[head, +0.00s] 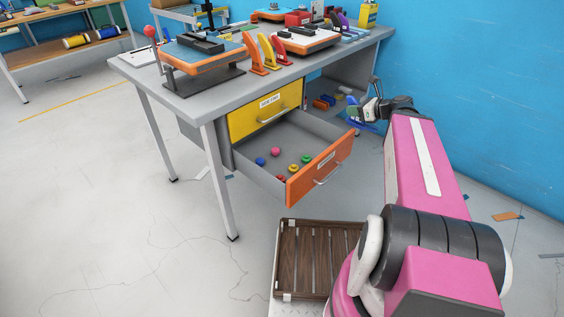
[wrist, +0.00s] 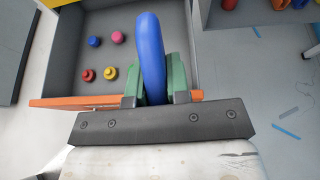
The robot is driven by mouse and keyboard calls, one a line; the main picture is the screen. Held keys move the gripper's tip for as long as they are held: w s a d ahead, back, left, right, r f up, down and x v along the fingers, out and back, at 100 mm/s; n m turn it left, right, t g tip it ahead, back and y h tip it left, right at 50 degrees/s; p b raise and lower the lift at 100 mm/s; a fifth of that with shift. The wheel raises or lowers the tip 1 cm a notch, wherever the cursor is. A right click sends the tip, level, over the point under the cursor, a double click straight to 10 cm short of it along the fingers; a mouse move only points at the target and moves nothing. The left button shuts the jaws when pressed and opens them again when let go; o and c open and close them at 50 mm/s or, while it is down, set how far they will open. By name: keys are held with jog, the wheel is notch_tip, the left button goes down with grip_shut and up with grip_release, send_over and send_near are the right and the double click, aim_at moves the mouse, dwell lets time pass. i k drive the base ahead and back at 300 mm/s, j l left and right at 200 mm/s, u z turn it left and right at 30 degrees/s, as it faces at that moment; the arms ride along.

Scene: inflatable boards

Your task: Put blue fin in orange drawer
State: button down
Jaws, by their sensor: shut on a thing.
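The blue fin (head: 354,125) is held in my gripper (head: 370,110), to the right of the drawer in the head view. In the wrist view the blue fin (wrist: 150,50) stands up between the green finger pads of my gripper (wrist: 158,82), which is shut on it. The orange drawer (head: 322,168) is pulled open under the yellow drawer. In the wrist view the orange drawer's front edge (wrist: 60,102) runs behind the fingers, and the fin's tip overlaps the drawer's inside. The fin's lower end is hidden by the gripper.
Several small coloured knobs, including a pink one (head: 275,151), lie in the drawer with free floor around them. The yellow drawer (head: 264,109) above is shut. Red, orange and yellow fins stand on the grey workbench (head: 210,110). A brown slatted crate (head: 290,255) is below the drawer.

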aim_at(306, 145)
jog(key=k+j+z, duration=0.15)
jog(key=j, duration=0.25)
jog(key=k+j+z, duration=0.15)
jog(key=j, duration=0.25)
jog(key=k+j+z, duration=0.15)
jog(key=j, duration=0.25)
jog(key=k+j+z, duration=0.15)
jog(key=j, duration=0.2)
jog(key=k+j+z, duration=0.15)
jog(key=j, duration=0.2)
jog(key=j+z, duration=0.25)
jog(key=j, duration=0.55)
jog(key=j+z, duration=0.25)
jog(key=j, duration=0.55)
